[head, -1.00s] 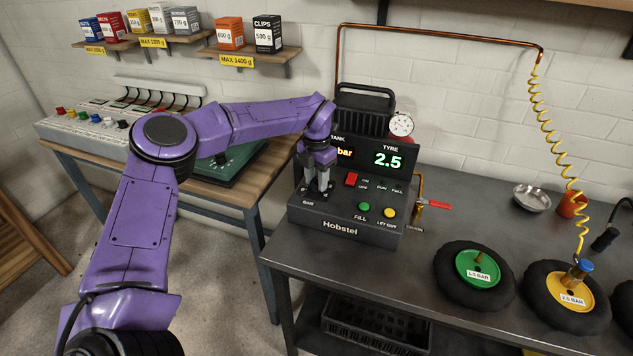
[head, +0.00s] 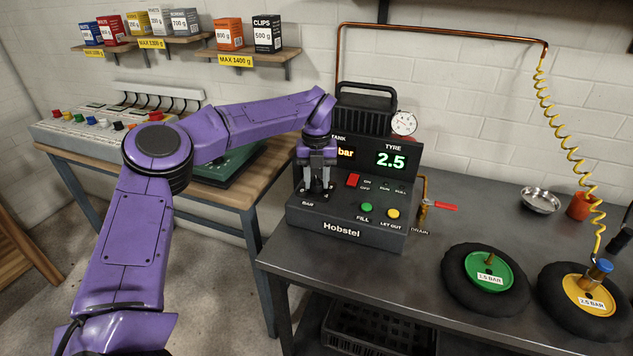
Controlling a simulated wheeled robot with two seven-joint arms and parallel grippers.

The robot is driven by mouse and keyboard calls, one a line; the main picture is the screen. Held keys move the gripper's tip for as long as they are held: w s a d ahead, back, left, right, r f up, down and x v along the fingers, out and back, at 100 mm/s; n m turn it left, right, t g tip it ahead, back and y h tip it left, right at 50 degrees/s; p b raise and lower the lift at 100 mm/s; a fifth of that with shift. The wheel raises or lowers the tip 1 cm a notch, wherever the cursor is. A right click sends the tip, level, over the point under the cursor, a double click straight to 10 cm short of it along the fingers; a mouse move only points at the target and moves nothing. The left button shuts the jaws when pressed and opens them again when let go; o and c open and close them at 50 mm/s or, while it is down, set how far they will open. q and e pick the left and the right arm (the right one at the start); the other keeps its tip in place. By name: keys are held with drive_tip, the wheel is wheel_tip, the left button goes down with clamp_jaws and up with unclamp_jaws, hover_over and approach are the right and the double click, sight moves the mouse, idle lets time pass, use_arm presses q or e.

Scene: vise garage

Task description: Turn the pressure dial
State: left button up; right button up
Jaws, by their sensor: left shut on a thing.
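The pressure dial, above the BAR label on the left of the black Hobstel compressor panel (head: 345,227), is mostly hidden by my left gripper (head: 316,190). My left gripper points down with its fingertips at the panel, shut on the dial. The TYRE display (head: 391,160) reads 2.5 in green. The TANK display (head: 346,153) is partly covered, with only "bar" showing. My right gripper is not in view.
The panel has a red switch (head: 352,180), a green FILL button (head: 366,207) and a yellow LET OUT button (head: 392,213). A red-handled drain valve (head: 444,206) is beside it. A green-hubbed tyre (head: 451,284) and yellow-hubbed tyre (head: 553,301) lie right.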

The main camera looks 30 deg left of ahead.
sight(316, 179)
use_arm(q)
drive_tip(key=shift+r, duration=0.1)
idle(0.3)
drive_tip(key=o, duration=1)
wheel_tip(316, 179, up, 10)
drive_tip(key=shift+r, duration=0.25)
drive_tip(key=shift+f, duration=0.1)
